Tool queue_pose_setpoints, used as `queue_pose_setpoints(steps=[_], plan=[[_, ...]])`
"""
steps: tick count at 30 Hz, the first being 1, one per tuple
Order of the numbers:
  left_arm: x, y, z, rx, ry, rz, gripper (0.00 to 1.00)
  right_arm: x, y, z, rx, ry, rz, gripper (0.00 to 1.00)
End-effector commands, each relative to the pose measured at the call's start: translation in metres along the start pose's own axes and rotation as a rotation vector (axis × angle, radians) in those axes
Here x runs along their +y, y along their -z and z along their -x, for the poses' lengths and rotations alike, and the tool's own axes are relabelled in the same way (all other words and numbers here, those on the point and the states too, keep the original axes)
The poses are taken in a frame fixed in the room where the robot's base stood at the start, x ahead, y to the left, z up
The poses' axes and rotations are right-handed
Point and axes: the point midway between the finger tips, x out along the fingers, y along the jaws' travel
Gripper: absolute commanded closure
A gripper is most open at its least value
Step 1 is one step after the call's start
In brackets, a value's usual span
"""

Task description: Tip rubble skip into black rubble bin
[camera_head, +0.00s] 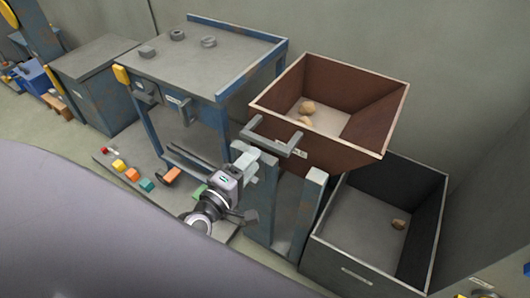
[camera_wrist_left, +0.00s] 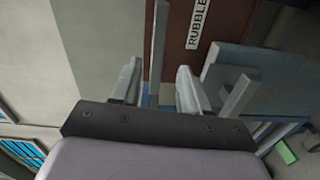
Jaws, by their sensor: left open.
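The brown rubble skip (camera_head: 345,148) sits upright on blue posts and holds two tan rubble pieces (camera_head: 306,109). A grey bar handle (camera_head: 272,141) sticks out of its front. The black rubble bin (camera_head: 335,258) stands below it to the right, with one rubble piece (camera_head: 398,224) inside. My left gripper (camera_head: 246,162) is open close to the handle's left part. In the left wrist view, a grey bar of the handle (camera_wrist_left: 159,45) shows between the open fingers (camera_wrist_left: 158,72), with the RUBBLE label (camera_wrist_left: 196,22) beyond. Contact with the bar cannot be told. My right gripper is not in view.
A blue-framed grey workbench (camera_head: 215,62) with several small rings on top stands left of the skip. A grey cabinet (camera_head: 92,60) is farther left. A low shelf (camera_head: 135,185) with several coloured blocks lies below the bench. Walls close off the back and right.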

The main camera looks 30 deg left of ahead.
Motion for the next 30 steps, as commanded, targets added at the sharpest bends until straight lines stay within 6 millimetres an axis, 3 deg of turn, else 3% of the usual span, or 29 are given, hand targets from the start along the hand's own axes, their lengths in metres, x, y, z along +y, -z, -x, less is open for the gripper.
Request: queue_pose_setpoints(steps=[7,21,30], plan=[[0.002,0.007,-0.015,0.025,-0.024,0.085,0.55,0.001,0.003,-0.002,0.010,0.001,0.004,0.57],[0.003,0.007,-0.070,0.022,-0.022,0.079,0.55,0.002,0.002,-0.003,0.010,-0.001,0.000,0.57],[0.003,0.007,-0.076,0.022,-0.021,0.078,0.55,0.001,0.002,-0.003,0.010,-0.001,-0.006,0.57]])
